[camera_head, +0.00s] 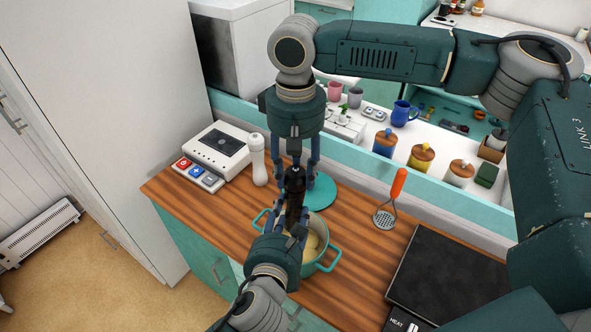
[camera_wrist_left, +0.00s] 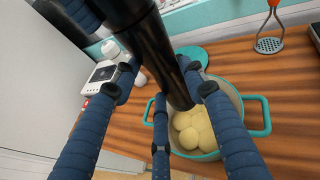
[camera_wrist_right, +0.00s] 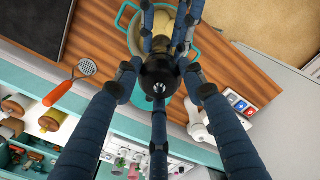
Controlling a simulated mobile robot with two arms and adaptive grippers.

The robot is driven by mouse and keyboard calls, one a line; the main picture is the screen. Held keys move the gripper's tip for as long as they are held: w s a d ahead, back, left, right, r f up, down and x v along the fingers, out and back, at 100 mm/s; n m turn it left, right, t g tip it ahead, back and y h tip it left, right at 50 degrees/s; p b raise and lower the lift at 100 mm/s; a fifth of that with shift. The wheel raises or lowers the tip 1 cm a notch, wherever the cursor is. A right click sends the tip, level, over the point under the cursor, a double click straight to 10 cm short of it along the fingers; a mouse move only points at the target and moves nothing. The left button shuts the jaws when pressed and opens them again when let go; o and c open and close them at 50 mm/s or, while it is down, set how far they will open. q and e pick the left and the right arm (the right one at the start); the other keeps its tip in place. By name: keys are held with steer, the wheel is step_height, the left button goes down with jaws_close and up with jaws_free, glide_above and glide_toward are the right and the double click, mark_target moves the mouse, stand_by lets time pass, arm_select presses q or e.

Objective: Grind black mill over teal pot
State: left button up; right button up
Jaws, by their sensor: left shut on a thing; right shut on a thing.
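The black mill (camera_head: 295,188) is held upright above the teal pot (camera_head: 330,262), which stands on the wooden counter. The pot holds several pale round pieces, seen in the left wrist view (camera_wrist_left: 192,130). My left gripper (camera_head: 290,222) is shut on the lower body of the mill, which also shows in the left wrist view (camera_wrist_left: 165,60). My right gripper (camera_head: 299,168) comes from above and is shut on the mill's top, seen end-on in the right wrist view (camera_wrist_right: 158,75). The mill's lower end is over the pot's opening.
A teal lid (camera_head: 318,194) lies behind the pot. A white mill (camera_head: 258,160) and a white button device (camera_head: 213,152) stand at the left. A masher with an orange handle (camera_head: 398,184) and a dark hob (camera_head: 445,275) are at the right.

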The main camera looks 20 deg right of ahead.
mark_target(296, 170)
steer(key=m, duration=0.4)
steer(key=shift+w+m, duration=0.1)
steer(key=shift+m, duration=0.2)
steer(key=shift+w+r+m, duration=0.1)
steer(key=shift+m, duration=2.5)
steer(key=o, duration=1.2)
step_height(296, 170, up, 12)
steer(key=shift+d+f, duration=0.1)
